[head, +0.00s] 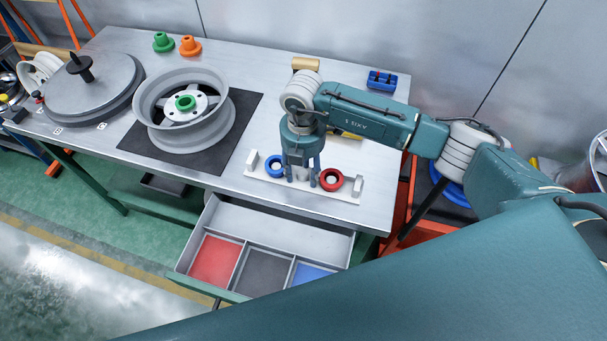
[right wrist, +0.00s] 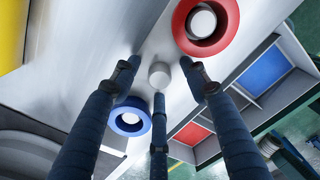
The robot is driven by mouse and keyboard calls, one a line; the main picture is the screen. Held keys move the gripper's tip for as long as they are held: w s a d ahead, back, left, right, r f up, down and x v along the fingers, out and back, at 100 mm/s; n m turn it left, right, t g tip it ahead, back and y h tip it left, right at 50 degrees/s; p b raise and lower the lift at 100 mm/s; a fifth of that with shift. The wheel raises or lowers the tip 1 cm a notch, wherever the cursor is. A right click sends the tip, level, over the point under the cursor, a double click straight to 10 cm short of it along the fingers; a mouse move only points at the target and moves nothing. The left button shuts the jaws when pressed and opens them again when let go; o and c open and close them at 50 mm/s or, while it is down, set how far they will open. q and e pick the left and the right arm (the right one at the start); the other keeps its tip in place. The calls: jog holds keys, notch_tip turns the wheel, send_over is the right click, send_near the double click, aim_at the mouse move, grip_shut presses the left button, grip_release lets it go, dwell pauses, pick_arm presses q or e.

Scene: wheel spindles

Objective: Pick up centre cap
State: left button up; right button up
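My right gripper (head: 302,182) points down over the white holder plate (head: 307,189) at the table's front edge. In the right wrist view its three dark blue fingers are spread open around a small light grey round piece (right wrist: 159,75), with gaps showing. A blue ring (head: 275,166) sits on one side and a red ring (head: 331,180) on the other, each around a white post. A green ring-shaped piece (head: 186,103) sits at the hub of the grey wheel rim (head: 204,138). I cannot tell which piece is the centre cap. My left gripper is not in view.
An open drawer (head: 329,242) below has red, dark and blue compartments. A green cone (head: 162,43) and an orange cone (head: 190,46) stand at the back. A large grey disc (head: 89,94) lies at the left. Bare table lies between mat and holder.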

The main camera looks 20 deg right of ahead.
grip_shut()
jog(key=shift+r, duration=0.2)
